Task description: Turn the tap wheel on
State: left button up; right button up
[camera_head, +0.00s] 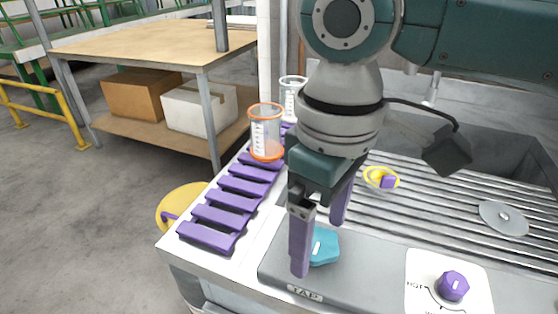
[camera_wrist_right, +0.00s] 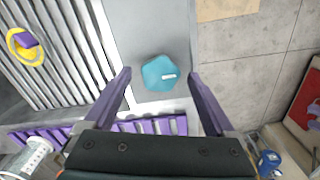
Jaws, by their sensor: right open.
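The tap wheel (camera_head: 324,246) is a teal knob with a white mark, on a grey panel behind a label reading TAP. It also shows in the right wrist view (camera_wrist_right: 160,74), ahead of and between the fingertips. My right gripper (camera_head: 318,240) is open and empty, with its purple fingers pointing down at the knob. One finger stands in front of the knob's left side in the head view and hides part of it. In the right wrist view the right gripper (camera_wrist_right: 158,75) shows its fingers spread wider than the knob, with no clear contact. My left gripper is not in view.
A purple dial (camera_head: 453,286) sits on the panel to the right. Behind are a ribbed metal basin (camera_head: 440,200), a yellow ring piece (camera_head: 381,178) and a metal disc (camera_head: 503,218). A purple slatted rack (camera_head: 228,200) and an orange-rimmed beaker (camera_head: 266,134) stand to the left.

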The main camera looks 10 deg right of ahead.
jog(key=shift+f, duration=0.2)
jog(key=shift+c, duration=0.2)
jog(key=c, duration=1.3)
